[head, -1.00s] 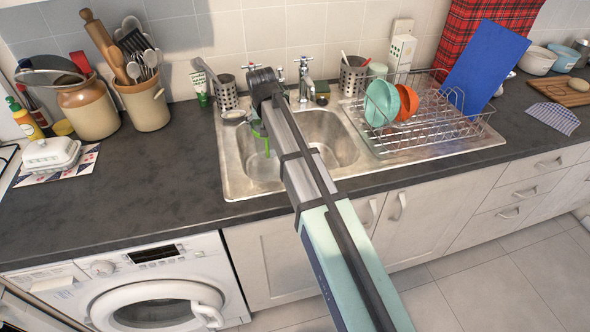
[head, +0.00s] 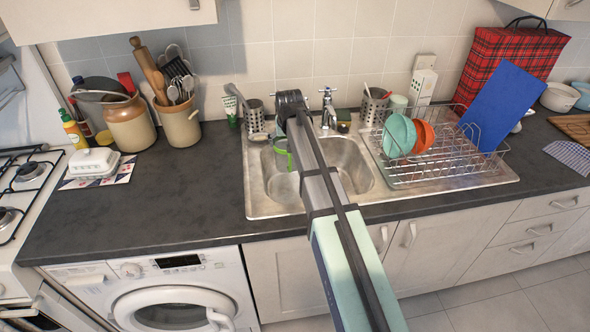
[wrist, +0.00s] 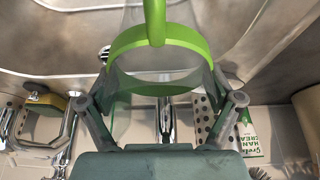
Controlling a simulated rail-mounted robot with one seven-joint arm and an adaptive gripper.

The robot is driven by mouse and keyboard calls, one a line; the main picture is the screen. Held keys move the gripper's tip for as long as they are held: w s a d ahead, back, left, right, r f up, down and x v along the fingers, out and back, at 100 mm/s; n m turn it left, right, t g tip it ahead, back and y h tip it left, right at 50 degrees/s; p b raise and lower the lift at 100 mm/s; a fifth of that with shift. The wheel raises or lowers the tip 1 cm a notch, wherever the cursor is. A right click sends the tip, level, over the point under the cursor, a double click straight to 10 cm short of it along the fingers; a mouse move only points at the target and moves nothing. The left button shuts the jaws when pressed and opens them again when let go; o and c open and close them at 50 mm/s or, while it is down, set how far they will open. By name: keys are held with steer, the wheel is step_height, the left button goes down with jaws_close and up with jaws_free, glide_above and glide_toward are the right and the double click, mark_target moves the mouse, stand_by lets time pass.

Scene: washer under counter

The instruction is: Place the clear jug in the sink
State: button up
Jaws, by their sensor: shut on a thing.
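The clear jug has a see-through body with a bright green rim and handle. In the wrist view the jug (wrist: 125,48) is between the fingers of my gripper (wrist: 160,75), which is shut on it near the rim. In the head view the jug (head: 281,150) shows as a bit of green over the left part of the steel sink (head: 345,160). My arm hides part of the jug and the sink, and my fingers are hidden there. I cannot tell whether the jug touches the sink floor.
The tap (head: 328,108) stands behind the sink, close to my arm. A wire dish rack (head: 450,165) with bowls and a blue board is to the right. Utensil pots (head: 180,125) stand to the left. The dark counter (head: 180,195) left of the sink has free room.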

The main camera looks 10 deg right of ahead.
steer(key=shift+f, duration=1.05)
steer(key=shift+f, duration=0.3)
steer(key=shift+f, duration=0.35)
steer(key=o, duration=1.3)
steer(key=shift+s+r, duration=0.1)
steer(key=shift+r, duration=0.75)
steer(key=b+v, duration=0.2)
steer(key=v, duration=0.9)
steer(key=shift+s+r, duration=0.1)
steer(key=shift+r, duration=0.2)
